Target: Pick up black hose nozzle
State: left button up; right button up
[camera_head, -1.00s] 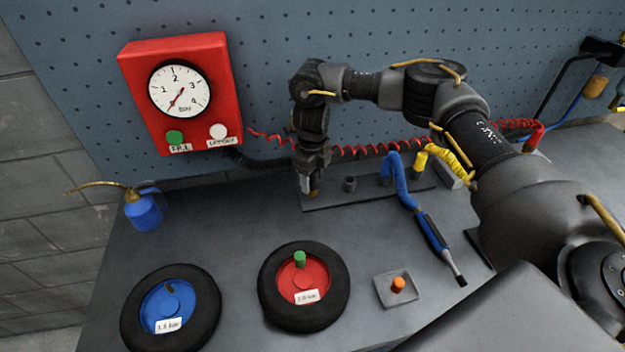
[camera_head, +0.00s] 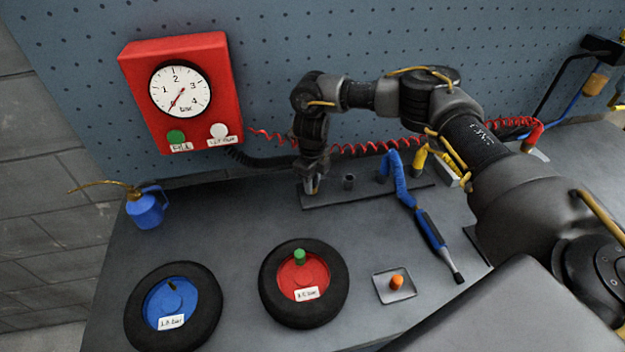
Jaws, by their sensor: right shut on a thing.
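My right gripper (camera_head: 311,187) points down at the left end of a dark rail on the bench, below the pegboard. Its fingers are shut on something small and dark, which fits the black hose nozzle. The fingers mostly hide the nozzle, so its shape does not show. A black hose (camera_head: 262,161) runs from under the red gauge box toward my gripper and passes behind it. My left gripper is out of view.
A red gauge box (camera_head: 136,95) hangs on the pegboard. The rail (camera_head: 350,197) also carries a blue tool hose (camera_head: 398,178) and a yellow coil (camera_head: 420,160). Two tyres (camera_head: 334,310), (camera_head: 209,330), a blue oil can (camera_head: 146,210) and a small tray (camera_head: 382,291) stand on the bench.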

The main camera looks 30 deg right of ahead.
jog(key=shift+r+b, duration=0.6)
jog(key=shift+b, duration=0.05)
jog(key=s+a+r+b, duration=0.3)
jog(key=s+a+r, duration=0.4)
jog(key=s+r, duration=0.5)
jog(key=shift+a, duration=0.15)
notch_tip(320, 180, up, 4)
jog(key=p, duration=0.4)
jog(key=shift+r, duration=0.25)
